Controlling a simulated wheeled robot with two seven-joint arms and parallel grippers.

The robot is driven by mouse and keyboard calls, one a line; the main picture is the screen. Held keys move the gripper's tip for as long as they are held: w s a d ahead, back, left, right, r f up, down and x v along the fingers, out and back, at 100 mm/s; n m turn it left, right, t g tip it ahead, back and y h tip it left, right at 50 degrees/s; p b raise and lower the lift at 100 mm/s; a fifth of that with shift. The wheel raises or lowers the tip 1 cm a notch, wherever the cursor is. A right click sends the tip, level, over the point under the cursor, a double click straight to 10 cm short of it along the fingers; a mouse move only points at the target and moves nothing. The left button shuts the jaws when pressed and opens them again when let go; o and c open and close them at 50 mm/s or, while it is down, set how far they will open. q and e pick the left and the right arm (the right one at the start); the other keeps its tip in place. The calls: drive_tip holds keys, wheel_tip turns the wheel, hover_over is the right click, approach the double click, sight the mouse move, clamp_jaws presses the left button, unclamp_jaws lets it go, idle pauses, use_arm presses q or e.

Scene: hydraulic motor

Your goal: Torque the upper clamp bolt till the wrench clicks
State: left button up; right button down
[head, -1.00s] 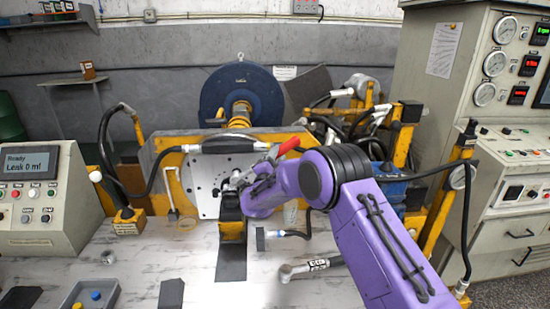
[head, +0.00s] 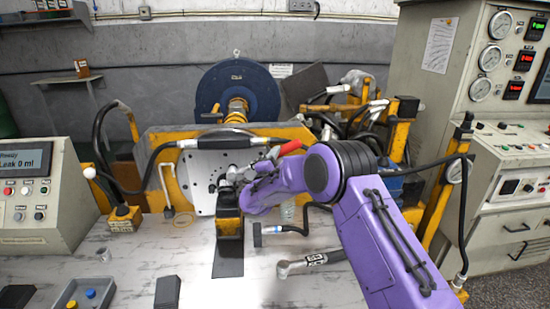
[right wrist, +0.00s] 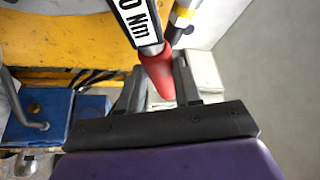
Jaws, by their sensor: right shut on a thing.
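My right gripper (head: 264,180) is at the face of the grey mounting plate (head: 201,190). It is shut on the torque wrench, whose red handle (head: 288,149) points up and right in the head view. In the right wrist view, the red handle (right wrist: 159,75) sits between the two fingers, below a white label ending in "0 Nm". The wrench's far end meets the metal fittings (head: 237,173) in front of the plate. The upper clamp bolt cannot be made out there. A black block (head: 228,202) stands below on a yellow stand. My left gripper is not in view.
A grey tray (head: 70,303) with blue and yellow caps is at front left. Black hoses (head: 105,135) arch beside the yellow frame. The bench's front middle is mostly free.

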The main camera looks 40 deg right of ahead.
drive_tip(key=shift+d+r, duration=0.25)
drive_tip(key=shift+d, duration=0.1)
drive_tip(key=shift+s+d+f+m+g+b, duration=0.15)
drive_tip(key=shift+d+f+m+g+b, duration=0.1)
drive_tip(key=shift+f+m+b, duration=0.3)
drive_tip(key=shift+s+d+f+m+g+b, duration=0.1)
drive_tip(key=shift+f+m+g+b, duration=0.2)
drive_tip(key=shift+f+m, duration=0.3)
drive_tip(key=shift+f, duration=0.1)
drive_tip(key=shift+d+f, duration=0.1)
drive_tip(key=shift+f, duration=0.05)
drive_tip(key=shift+r, duration=0.2)
drive_tip(key=shift+s+a+f, duration=0.1)
drive_tip(key=shift+a+f, duration=0.15)
drive_tip(key=shift+f, duration=0.05)
